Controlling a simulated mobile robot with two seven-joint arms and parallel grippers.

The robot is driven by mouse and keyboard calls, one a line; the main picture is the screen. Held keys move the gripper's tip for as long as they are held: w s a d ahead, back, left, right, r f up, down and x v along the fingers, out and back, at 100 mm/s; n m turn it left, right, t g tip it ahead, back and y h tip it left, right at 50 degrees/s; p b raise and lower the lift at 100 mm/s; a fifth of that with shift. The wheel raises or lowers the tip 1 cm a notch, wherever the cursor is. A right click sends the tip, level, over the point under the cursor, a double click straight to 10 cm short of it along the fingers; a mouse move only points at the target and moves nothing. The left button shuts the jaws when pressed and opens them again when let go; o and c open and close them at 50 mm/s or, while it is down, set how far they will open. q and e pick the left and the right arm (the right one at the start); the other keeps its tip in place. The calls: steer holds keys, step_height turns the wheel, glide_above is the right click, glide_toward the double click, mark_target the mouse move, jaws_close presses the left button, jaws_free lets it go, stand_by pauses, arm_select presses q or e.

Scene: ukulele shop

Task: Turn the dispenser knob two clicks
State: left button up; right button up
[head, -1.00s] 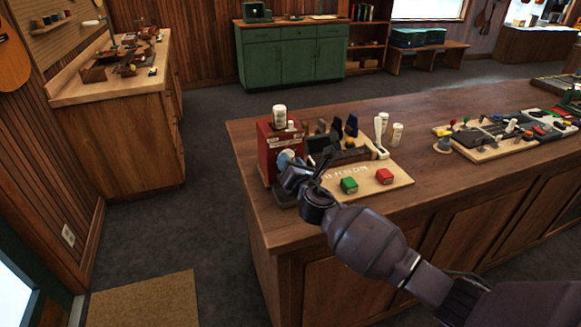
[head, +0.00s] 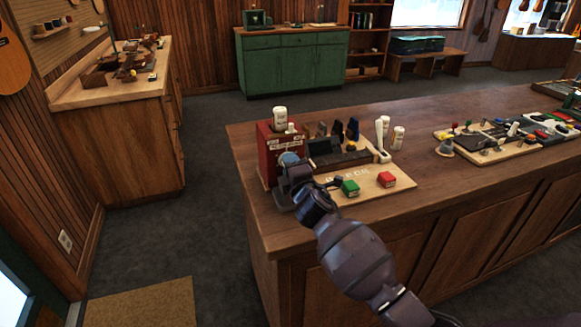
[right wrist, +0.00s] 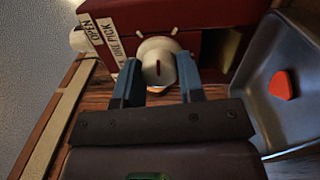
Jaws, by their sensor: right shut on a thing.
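The dispenser is a red box (head: 279,146) at the near left corner of the wooden counter, with a white bottle-like piece on top. Its round knob (head: 289,158) faces my right arm. My right gripper (head: 293,167) is at the knob. The red dispenser front (right wrist: 205,22) carries labels reading "OPEN" and "ONE PICK". My left gripper is not in view.
A grey tray (right wrist: 264,120) holding a red pick-like piece (right wrist: 283,86) lies right of the knob. A wooden board (head: 385,180) with a green block (head: 350,188) and a red block (head: 387,179) is close to my right wrist. Bare counter (head: 425,185) lies further right.

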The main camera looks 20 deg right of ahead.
steer(key=m, duration=0.3)
steer(key=shift+m, duration=0.8)
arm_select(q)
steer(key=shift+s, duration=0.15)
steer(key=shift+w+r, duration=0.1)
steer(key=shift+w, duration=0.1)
arm_select(e)
steer(key=shift+m, duration=0.3)
steer(key=o, duration=0.9)
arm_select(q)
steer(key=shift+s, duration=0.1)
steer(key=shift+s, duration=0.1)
